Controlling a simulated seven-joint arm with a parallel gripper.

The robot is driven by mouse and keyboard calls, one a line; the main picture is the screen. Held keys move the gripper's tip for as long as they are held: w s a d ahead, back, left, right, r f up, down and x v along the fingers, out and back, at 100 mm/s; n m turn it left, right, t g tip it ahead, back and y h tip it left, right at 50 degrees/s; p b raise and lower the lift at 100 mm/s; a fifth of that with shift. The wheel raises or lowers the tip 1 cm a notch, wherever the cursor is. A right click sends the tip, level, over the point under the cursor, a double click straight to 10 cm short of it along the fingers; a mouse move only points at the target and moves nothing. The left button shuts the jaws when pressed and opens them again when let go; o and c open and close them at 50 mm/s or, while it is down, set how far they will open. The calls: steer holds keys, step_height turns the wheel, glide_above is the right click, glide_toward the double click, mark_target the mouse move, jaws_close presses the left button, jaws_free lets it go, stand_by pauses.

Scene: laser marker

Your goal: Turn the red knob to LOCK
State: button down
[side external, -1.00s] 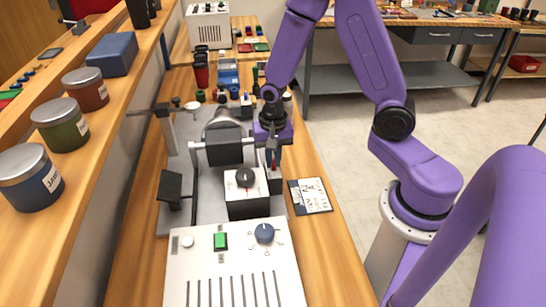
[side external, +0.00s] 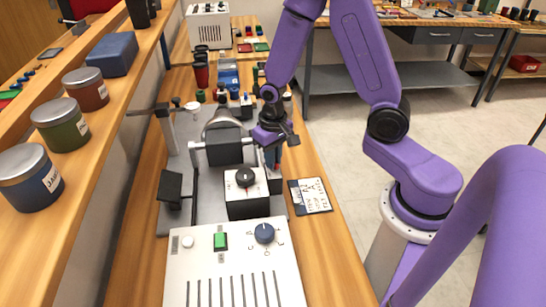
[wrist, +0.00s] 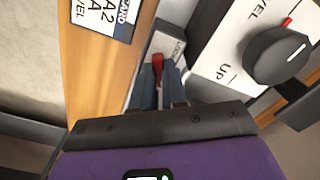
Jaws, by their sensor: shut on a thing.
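The red knob (wrist: 157,66) is a small lever with a rounded red end. In the wrist view it stands between the two grey-blue fingers of my gripper (wrist: 158,88), which are shut on it. It sits on a grey block with a partly hidden label that I cannot read in full. In the side external view my gripper (side external: 274,158) reaches down at the right side of the machine, behind the white box with the black dial. The knob is mostly hidden there.
The white box (side external: 246,204) with a black dial (wrist: 279,56), marked UP and LEVEL, stands close beside my gripper. A printed card (side external: 311,195) lies on the wooden bench to the right. The control panel (side external: 232,275) is nearer the camera.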

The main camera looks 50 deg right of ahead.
steer(key=n, duration=0.5)
steer(key=shift+n, duration=0.3)
steer(key=n, duration=0.5)
steer(key=shift+n, duration=0.3)
steer(key=c, duration=1.4)
jaws_free()
steer(key=shift+c, duration=0.2)
steer(key=shift+r, duration=0.15)
step_height(320, 180, up, 17)
steer(key=shift+r, duration=0.2)
step_height(320, 180, up, 7)
